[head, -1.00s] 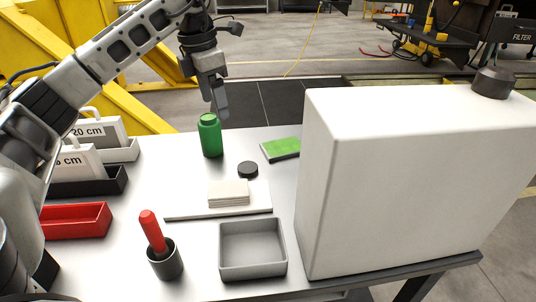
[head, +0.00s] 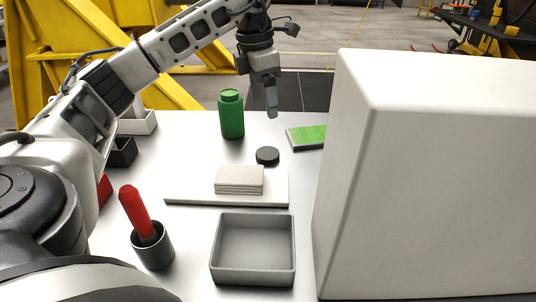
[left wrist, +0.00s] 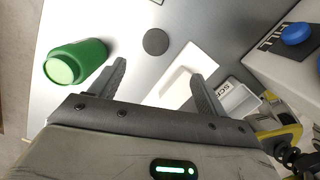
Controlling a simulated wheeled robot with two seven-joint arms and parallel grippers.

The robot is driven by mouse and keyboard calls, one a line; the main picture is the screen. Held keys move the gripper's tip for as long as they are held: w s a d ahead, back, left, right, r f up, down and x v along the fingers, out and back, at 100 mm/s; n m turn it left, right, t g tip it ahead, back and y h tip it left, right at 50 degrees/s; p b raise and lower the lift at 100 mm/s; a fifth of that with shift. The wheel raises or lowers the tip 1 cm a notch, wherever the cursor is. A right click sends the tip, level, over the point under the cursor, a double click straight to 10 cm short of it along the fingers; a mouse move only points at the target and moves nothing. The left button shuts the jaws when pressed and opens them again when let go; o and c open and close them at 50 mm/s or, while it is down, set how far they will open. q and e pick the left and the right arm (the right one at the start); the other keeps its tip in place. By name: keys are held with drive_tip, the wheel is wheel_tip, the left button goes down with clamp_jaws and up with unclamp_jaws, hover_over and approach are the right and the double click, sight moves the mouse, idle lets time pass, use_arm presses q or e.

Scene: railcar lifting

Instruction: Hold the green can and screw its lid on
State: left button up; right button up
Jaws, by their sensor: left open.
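The green can (head: 231,115) stands upright on the table at the back, left of the middle. In the left wrist view the can (left wrist: 75,62) is at the left, its pale green top facing the camera. A black round lid (head: 267,155) lies flat on the table, in front and to the right of the can; it also shows in the left wrist view (left wrist: 156,42). My left gripper (head: 268,108) is above the table's back edge, right of the can and apart from it. Its fingers (left wrist: 158,86) are spread and empty. My right gripper is in neither view.
A large white box (head: 430,190) blocks the right side. A green pad (head: 306,137) lies near it. In front are a white board (head: 185,191) with stacked plates (head: 239,180), a grey tray (head: 253,273) and a dark cup (head: 153,248) holding a red-handled tool (head: 135,210).

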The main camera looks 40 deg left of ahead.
use_arm(q)
hover_over(267, 152)
drive_tip(key=f, duration=0.9)
drive_tip(key=shift+s+d, duration=0.25)
drive_tip(key=shift+d, duration=0.15)
drive_tip(key=shift+w+a+f, duration=0.1)
drive_tip(key=shift+a+f, duration=0.1)
drive_tip(key=shift+f, duration=1.15)
drive_tip(key=shift+w+a+f, duration=0.1)
drive_tip(key=shift+a+f, duration=0.05)
drive_tip(key=shift+f, duration=1.15)
drive_tip(key=shift+c, duration=0.4)
drive_tip(key=c, duration=1)
